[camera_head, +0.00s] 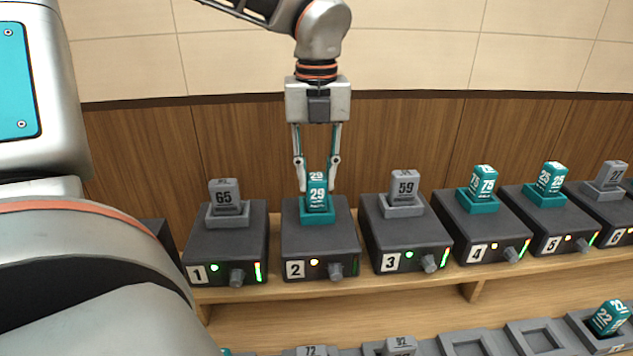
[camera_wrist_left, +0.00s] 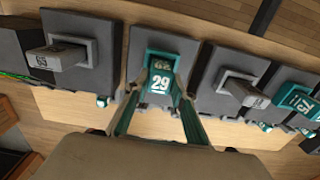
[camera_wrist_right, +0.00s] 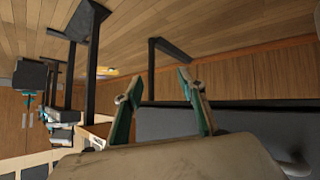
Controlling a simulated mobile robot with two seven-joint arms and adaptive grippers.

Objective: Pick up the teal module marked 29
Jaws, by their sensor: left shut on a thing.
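The teal module marked 29 (camera_head: 317,194) stands upright in the teal socket on top of the dark box numbered 2 (camera_head: 318,250). My left gripper (camera_head: 317,186) comes down from above and is shut on the module, one finger on each side. In the left wrist view the module (camera_wrist_left: 160,84) shows its 29 between the fingers of my left gripper (camera_wrist_left: 162,98). My right gripper shows only in the right wrist view (camera_wrist_right: 160,85), with its fingers apart and nothing between them.
Boxes 1 (camera_head: 225,248) and 3 (camera_head: 405,238) flank box 2, holding grey modules 65 (camera_head: 225,196) and 59 (camera_head: 403,187). Boxes 4 (camera_head: 482,232) and 5 (camera_head: 550,222) hold teal modules. A lower row has a teal module 22 (camera_head: 609,317) and open trays (camera_head: 535,338).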

